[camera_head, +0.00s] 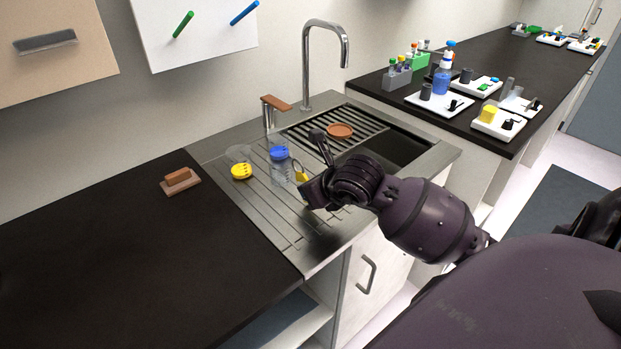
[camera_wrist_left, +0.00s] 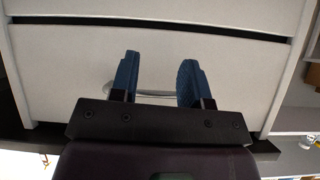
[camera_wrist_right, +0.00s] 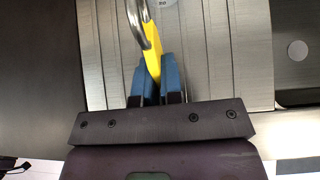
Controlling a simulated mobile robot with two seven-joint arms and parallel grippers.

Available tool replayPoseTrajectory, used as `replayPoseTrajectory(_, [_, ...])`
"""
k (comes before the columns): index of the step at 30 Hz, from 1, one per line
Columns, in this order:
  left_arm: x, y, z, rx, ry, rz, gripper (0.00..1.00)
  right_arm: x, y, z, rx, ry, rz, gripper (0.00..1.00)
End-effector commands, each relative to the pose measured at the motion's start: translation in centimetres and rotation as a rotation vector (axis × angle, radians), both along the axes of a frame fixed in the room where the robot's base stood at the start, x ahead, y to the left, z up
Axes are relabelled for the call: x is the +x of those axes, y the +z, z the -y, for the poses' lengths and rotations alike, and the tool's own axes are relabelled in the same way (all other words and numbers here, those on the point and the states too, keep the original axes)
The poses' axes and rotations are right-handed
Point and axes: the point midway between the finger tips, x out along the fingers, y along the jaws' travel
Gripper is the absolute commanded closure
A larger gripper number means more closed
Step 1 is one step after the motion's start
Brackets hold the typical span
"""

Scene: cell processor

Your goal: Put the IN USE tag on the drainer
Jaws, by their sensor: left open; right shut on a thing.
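The yellow tag (camera_wrist_right: 152,48) has a curved metal loop (camera_wrist_right: 135,20) and is pinched between the blue fingers of my right gripper (camera_wrist_right: 160,75). In the head view the tag (camera_head: 299,173) shows just left of my right gripper (camera_head: 308,180), over the grooved steel drainer (camera_head: 289,221). I cannot tell whether the tag touches the drainer. Any lettering on the tag is not readable. My left gripper (camera_wrist_left: 158,75) is open and empty in front of a pale cabinet front, and is outside the head view.
A clear jar with a blue lid (camera_head: 279,152) stands close left of the tag. A yellow lid (camera_head: 241,172) lies farther left. A faucet (camera_head: 306,60), a slatted rack and the sink basin (camera_head: 400,148) lie behind. The drainer's front left is clear.

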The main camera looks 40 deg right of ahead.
Motion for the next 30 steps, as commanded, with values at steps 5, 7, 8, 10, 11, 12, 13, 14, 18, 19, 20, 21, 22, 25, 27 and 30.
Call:
replayPoseTrajectory(5, [0.39,-0.03,0.10,-0.001,-0.003,0.006,0.57,-0.29,-0.51,-0.36,0.000,-0.001,0.001,1.00])
replayPoseTrajectory(7, [0.33,-0.07,0.08,-0.001,-0.003,0.005,0.57,-0.32,-0.52,-0.40,0.000,-0.001,0.001,1.00])
replayPoseTrajectory(8, [0.28,-0.08,0.07,0.000,-0.003,0.004,0.57,-0.33,-0.52,-0.41,-0.001,-0.002,0.001,1.00])
replayPoseTrajectory(10, [0.15,-0.13,0.04,0.000,-0.001,0.001,0.57,-0.33,-0.49,-0.41,-0.001,-0.002,0.001,1.00])
replayPoseTrajectory(11, [0.10,-0.16,0.02,0.000,-0.001,0.000,0.57,-0.32,-0.49,-0.41,0.000,-0.001,0.001,1.00])
replayPoseTrajectory(12, [0.03,-0.18,0.00,0.000,-0.001,-0.001,0.57,-0.32,-0.49,-0.41,0.000,-0.001,0.001,1.00])
replayPoseTrajectory(13, [-0.01,-0.21,-0.02,0.000,-0.001,-0.002,0.57,-0.32,-0.49,-0.40,0.000,-0.001,0.001,1.00])
replayPoseTrajectory(14, [-0.04,-0.22,-0.03,0.002,-0.001,-0.003,0.57,-0.32,-0.49,-0.40,0.000,-0.001,0.001,0.90])
replayPoseTrajectory(18, [-0.12,-0.28,-0.08,0.003,-0.001,-0.004,0.57,-0.32,-0.49,-0.40,0.000,-0.001,0.001,0.69])
replayPoseTrajectory(19, [-0.12,-0.28,-0.09,0.003,-0.001,-0.004,0.57,-0.32,-0.50,-0.40,0.000,-0.001,0.001,0.64])
replayPoseTrajectory(20, [-0.12,-0.28,-0.09,0.003,-0.001,-0.005,0.57,-0.31,-0.49,-0.40,0.000,-0.001,0.001,0.63])
replayPoseTrajectory(21, [-0.12,-0.30,-0.09,0.003,-0.001,-0.005,0.57,-0.31,-0.49,-0.40,0.000,-0.001,0.001,0.63])
replayPoseTrajectory(22, [-0.12,-0.31,-0.09,0.003,-0.001,-0.005,0.57,-0.31,-0.49,-0.40,0.000,-0.001,0.001,0.63])
replayPoseTrajectory(25, [-0.14,-0.32,-0.09,0.003,-0.001,-0.005,0.57,-0.31,-0.49,-0.39,0.000,-0.001,0.001,0.63])
replayPoseTrajectory(27, [-0.14,-0.32,-0.10,0.003,-0.001,-0.005,0.57,-0.35,-0.47,-0.39,0.000,-0.001,0.001,0.63])
replayPoseTrajectory(30, [-0.11,-0.24,-0.11,0.003,-0.001,-0.004,0.57,-0.66,-0.15,-0.38,-0.001,-0.001,0.002,0.63])
